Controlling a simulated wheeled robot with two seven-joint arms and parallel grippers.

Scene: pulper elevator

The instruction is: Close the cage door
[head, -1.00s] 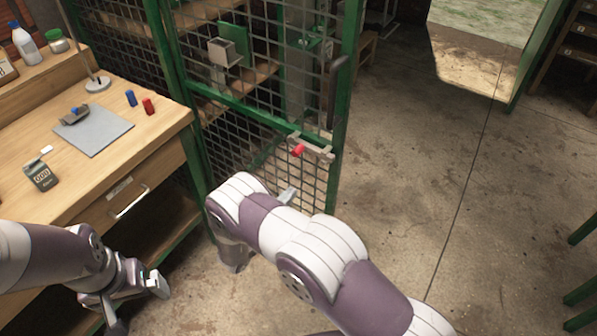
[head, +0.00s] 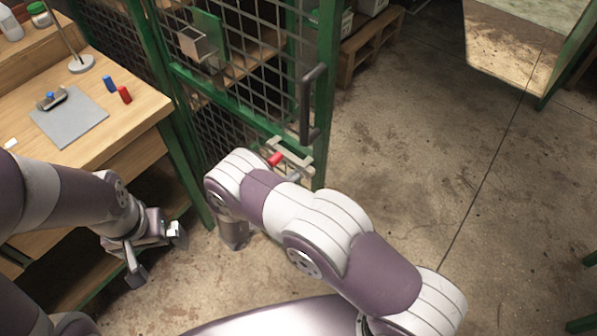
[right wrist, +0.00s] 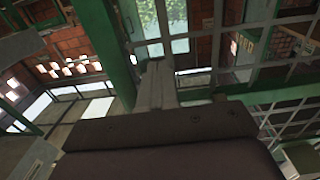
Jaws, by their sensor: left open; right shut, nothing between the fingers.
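The cage door (head: 326,100) is a green frame with dark wire mesh, in the middle of the head view. It carries a dark upright handle (head: 307,105) and a red-knobbed latch (head: 274,159) near its right edge. No post shows against that edge in the head view. My right arm reaches up in front of the door's lower part and hides some of it. The right gripper (right wrist: 155,75) shows shut and empty in the right wrist view, close to green framework; contact cannot be told. My left gripper (head: 158,257) is open and empty beside the bench.
A wooden bench (head: 140,102) stands at the left, with a grey mat (head: 75,125), a blue block (head: 109,84) and a red block (head: 125,95). A wooden pallet (head: 362,47) stands behind the door. The concrete floor (head: 420,140) to the right is clear.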

